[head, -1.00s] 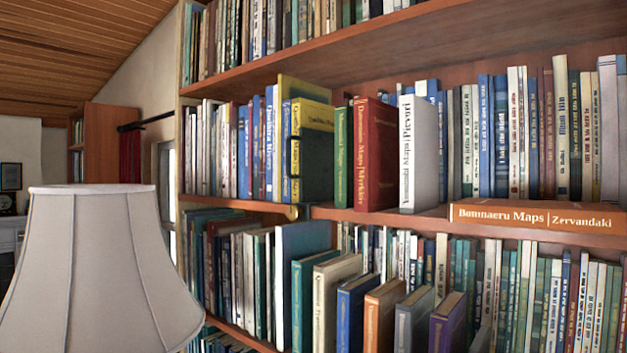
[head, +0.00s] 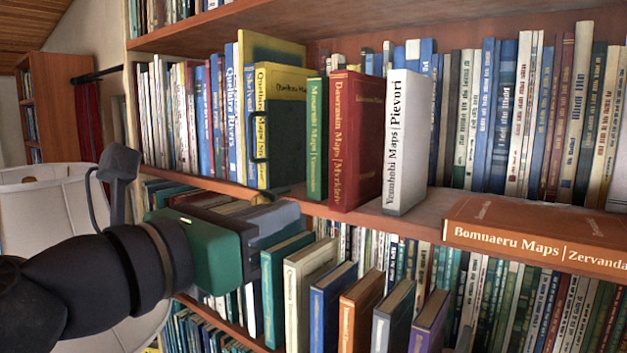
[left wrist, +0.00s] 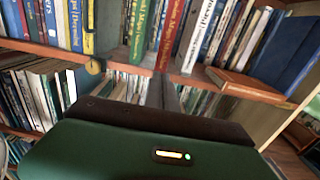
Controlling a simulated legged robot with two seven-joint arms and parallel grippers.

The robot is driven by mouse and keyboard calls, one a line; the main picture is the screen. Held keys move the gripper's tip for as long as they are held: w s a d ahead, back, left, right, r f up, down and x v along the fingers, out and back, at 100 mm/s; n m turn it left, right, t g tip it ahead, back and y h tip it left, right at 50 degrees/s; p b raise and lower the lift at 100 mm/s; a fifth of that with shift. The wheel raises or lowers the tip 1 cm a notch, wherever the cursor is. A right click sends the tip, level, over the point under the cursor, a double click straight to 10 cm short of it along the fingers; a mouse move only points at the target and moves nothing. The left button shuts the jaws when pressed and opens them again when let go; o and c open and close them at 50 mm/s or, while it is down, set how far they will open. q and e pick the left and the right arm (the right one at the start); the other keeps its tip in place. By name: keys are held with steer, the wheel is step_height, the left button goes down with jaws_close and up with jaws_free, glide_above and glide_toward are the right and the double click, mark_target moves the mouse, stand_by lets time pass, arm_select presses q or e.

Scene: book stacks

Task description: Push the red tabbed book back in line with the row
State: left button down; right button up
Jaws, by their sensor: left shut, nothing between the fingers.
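The red book (head: 356,140) stands upright on the middle shelf, its spine close to the shelf's front edge. A green book (head: 317,140) is on its left and a white book (head: 405,140) on its right. I cannot make out a tab on the red book. It also shows at the top of the left wrist view (left wrist: 170,38). My left gripper (head: 272,222) is shut and empty, in front of the shelf edge, below and left of the red book and apart from it. My right gripper is not in view.
An orange book (head: 530,232) lies flat at the shelf's front right. A yellow book (head: 272,130) with a dark loop-shaped piece stands left of the green book. Books on the lower shelf (head: 330,300) jut forward. A pale lampshade (head: 50,200) is behind my left arm.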

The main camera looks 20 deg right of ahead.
mark_target(334, 196)
arm_select(q)
steer(key=p+x, duration=0.2)
steer(key=x, duration=0.7)
steer(key=shift+s+d+f+p, duration=0.1)
steer(key=shift+p, duration=0.3)
steer(key=shift+d, duration=0.25)
steer(key=shift+a, duration=0.4)
steer(key=p+x, duration=0.1)
steer(key=x, duration=0.2)
steer(key=shift+a+p, duration=0.1)
steer(key=shift+p, duration=0.3)
steer(key=shift+w+d, duration=0.2)
steer(key=shift+w, duration=0.1)
steer(key=shift+s+d+f, duration=0.1)
steer(key=shift+d, duration=0.1)
